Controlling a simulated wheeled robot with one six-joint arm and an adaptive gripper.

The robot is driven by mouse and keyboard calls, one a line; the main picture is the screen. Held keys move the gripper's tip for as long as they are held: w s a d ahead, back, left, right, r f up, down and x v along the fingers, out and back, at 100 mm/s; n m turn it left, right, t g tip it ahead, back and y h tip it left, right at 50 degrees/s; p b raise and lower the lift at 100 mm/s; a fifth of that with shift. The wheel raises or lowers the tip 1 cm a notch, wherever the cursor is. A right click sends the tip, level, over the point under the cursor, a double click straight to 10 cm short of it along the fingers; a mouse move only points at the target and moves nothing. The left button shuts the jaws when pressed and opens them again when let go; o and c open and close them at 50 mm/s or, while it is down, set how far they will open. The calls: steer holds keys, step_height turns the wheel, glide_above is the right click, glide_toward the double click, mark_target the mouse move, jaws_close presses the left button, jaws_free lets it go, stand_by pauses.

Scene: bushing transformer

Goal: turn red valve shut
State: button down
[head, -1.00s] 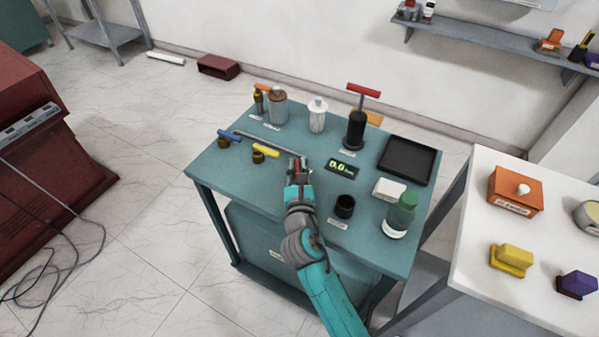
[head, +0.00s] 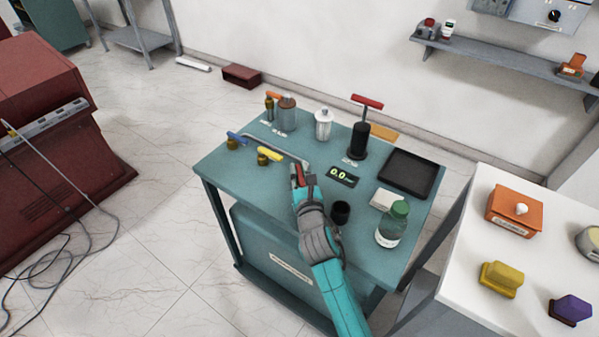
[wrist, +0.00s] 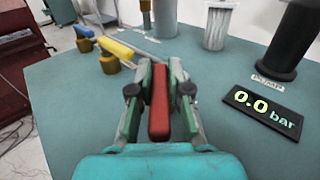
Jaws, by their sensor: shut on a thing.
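My gripper (wrist: 158,100) is shut on the red valve handle (wrist: 159,105), its two fingers on either side of the red lever. In the head view my gripper (head: 300,174) covers most of the red handle (head: 304,179) at the end of the grey pipe on the teal table (head: 240,180). The valve body beneath is mostly hidden.
Blue (head: 238,137) and yellow (head: 270,153) valve handles are left of my gripper. A black pump with a red T-handle (head: 367,102) stands behind. A black cup (head: 341,211) and a green-capped bottle (head: 393,224) stand close right of my arm.

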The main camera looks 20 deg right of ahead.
steer(key=shift+f, duration=0.1)
steer(key=c, duration=1.1)
jaws_free()
steer(key=shift+s, duration=0.1)
steer(key=s, duration=0.4)
steer(key=s+a, duration=0.1)
steer(key=s, duration=0.2)
steer(key=s+a, duration=0.1)
steer(key=s, duration=0.3)
steer(key=shift+s, duration=0.3)
